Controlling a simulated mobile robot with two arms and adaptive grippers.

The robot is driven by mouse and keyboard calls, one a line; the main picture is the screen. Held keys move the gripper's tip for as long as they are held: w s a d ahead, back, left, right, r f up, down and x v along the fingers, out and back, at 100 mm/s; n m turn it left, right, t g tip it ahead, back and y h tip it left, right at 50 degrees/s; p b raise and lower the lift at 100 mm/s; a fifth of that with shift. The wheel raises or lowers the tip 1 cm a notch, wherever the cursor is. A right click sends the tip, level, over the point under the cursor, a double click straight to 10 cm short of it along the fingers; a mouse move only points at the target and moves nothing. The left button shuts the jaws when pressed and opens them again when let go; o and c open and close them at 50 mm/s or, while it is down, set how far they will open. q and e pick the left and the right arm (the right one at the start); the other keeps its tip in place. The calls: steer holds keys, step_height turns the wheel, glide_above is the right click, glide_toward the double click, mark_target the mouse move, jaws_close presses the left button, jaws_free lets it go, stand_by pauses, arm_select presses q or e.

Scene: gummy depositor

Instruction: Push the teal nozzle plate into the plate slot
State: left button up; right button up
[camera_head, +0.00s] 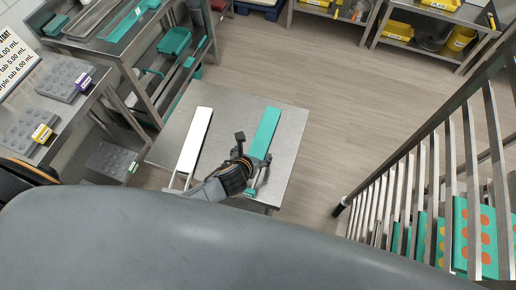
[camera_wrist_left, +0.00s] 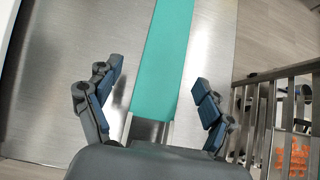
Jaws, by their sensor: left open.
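A long teal nozzle plate (camera_head: 265,132) lies flat on a small steel table, right of a white plate (camera_head: 195,140). Its near end has a metal handle or bracket, partly hidden by my gripper. My left gripper (camera_head: 252,149) is at the near end of the teal plate, its fingers spread. In the left wrist view the teal plate (camera_wrist_left: 160,60) runs between the two open fingers, with no contact visible. I cannot clearly make out the plate slot. My right gripper is not in view.
The steel table (camera_head: 285,150) has bare surface around both plates. A steel machine frame with teal parts (camera_head: 175,40) stands at the upper left. A shelf with grey molds (camera_head: 65,78) is at the left. A metal rack (camera_head: 440,180) with teal trays is at the right.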

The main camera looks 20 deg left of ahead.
mark_target(258, 150)
arm_select(q)
steer(key=shift+x, duration=1.85)
steer(key=shift+d, duration=0.15)
steer(key=shift+c, duration=0.4)
steer(key=c, duration=1.4)
steer(key=shift+r, duration=0.1)
